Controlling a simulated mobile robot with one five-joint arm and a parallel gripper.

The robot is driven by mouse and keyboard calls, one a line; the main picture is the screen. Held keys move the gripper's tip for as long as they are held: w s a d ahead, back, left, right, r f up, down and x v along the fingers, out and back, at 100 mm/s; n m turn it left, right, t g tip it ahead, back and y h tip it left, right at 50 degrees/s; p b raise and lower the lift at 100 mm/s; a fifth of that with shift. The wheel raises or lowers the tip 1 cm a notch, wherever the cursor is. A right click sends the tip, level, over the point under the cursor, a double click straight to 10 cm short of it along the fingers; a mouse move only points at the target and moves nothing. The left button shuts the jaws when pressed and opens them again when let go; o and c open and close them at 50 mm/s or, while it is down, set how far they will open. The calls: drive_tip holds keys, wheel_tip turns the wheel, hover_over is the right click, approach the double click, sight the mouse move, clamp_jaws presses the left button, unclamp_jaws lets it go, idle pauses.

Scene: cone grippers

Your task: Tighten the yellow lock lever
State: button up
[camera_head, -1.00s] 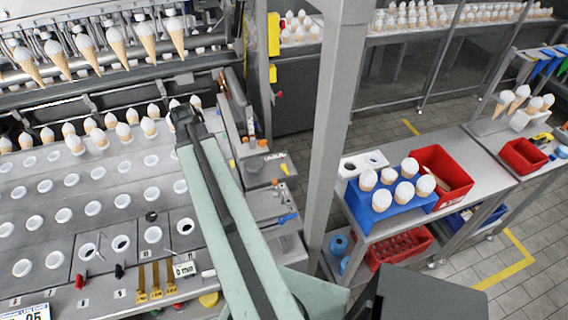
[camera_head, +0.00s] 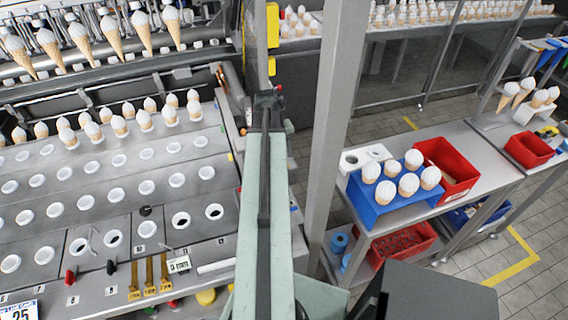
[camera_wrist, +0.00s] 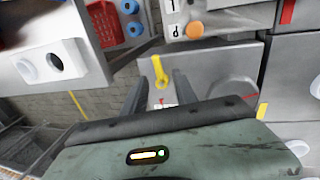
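The yellow lever (camera_wrist: 160,72) shows in the wrist view as a small rounded head with a short stem, on a grey machine face. My gripper (camera_wrist: 161,78) is open, with one dark finger on each side of the lever in the picture. I cannot tell whether either finger touches it or how far off it is. In the head view, my gripper (camera_head: 267,98) is at the far end of my pale green arm, by the right end of the machine. I cannot make out this lever there, and my arm covers part of that area.
The machine bed (camera_head: 110,185) with rows of cups and cones lies left of my arm. A grey post (camera_head: 335,130) stands close on the right. Beyond it are a blue cone holder (camera_head: 385,203) and a red bin (camera_head: 455,172). An orange knob (camera_wrist: 194,31) is near the lever.

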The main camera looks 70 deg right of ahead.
wheel_tip(320, 180, down, 3)
drive_tip(key=shift+s+d+r+b, duration=0.1)
drive_tip(key=shift+s+d+b, duration=0.05)
drive_tip(key=shift+b, duration=0.55)
drive_tip(key=shift+r, duration=0.15)
